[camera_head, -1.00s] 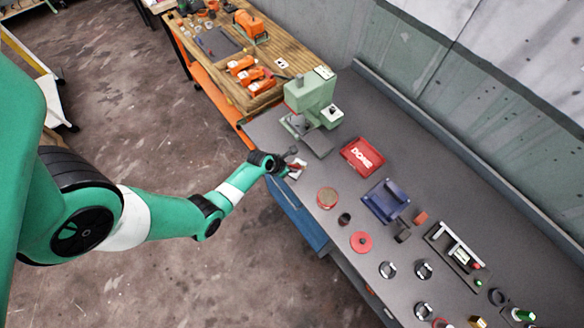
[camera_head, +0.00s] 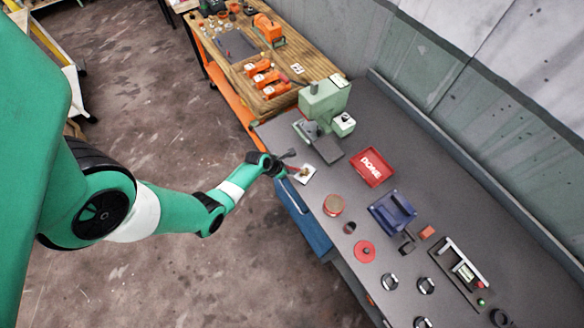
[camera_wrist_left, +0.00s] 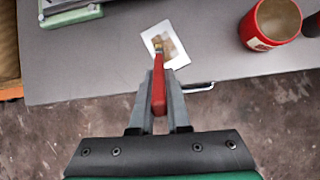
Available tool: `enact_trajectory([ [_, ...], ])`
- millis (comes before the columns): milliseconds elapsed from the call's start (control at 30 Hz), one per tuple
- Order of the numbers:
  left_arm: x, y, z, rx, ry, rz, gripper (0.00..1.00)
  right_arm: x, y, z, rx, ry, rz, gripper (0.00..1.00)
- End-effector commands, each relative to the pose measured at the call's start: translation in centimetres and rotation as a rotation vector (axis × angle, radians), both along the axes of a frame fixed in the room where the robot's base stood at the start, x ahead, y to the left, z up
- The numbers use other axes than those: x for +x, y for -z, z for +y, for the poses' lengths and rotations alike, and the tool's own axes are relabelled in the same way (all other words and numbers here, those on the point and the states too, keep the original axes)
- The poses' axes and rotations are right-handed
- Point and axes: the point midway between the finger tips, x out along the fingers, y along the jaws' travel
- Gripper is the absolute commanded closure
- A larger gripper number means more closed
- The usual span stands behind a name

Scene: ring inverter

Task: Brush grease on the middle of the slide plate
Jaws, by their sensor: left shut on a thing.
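My left gripper (camera_head: 287,169) is at the near edge of the grey bench and is shut on a red-handled brush (camera_wrist_left: 158,88). The brush points away from the gripper, and its bristle end lies over a small white plate or card (camera_wrist_left: 176,60) with a tan patch; I cannot tell if they touch. The white piece also shows in the head view (camera_head: 307,178). An open red tin (camera_head: 333,205) stands to its right, and it also shows in the left wrist view (camera_wrist_left: 256,32). I cannot tell for sure which piece is the slide plate. My right gripper is out of view.
A green press (camera_head: 322,100) with a grey plate stands behind the gripper. A red "DONE" tray (camera_head: 372,167), a blue fixture (camera_head: 391,212) and a red disc (camera_head: 365,251) are on the bench. A wooden bench (camera_head: 285,70) with orange tools adjoins. A wall borders the far side.

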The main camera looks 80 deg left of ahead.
Motion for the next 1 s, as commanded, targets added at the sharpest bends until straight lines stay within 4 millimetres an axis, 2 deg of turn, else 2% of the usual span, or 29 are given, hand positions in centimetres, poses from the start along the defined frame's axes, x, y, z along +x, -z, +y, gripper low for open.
enact_trajectory([
  [300,2.0,0.0,-2.4,-0.001,0.005,0.001,1.0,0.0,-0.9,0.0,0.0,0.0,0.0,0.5],
  [467,2.5,0.1,-3.1,0.0,0.001,0.0,1.0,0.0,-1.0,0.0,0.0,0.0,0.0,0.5],
  [800,1.4,-0.1,-3.9,-0.002,0.002,0.003,1.0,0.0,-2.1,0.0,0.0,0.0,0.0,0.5],
  [1000,1.2,0.1,-3.7,-0.001,-0.002,0.001,1.0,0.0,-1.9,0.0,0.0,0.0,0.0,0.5],
])
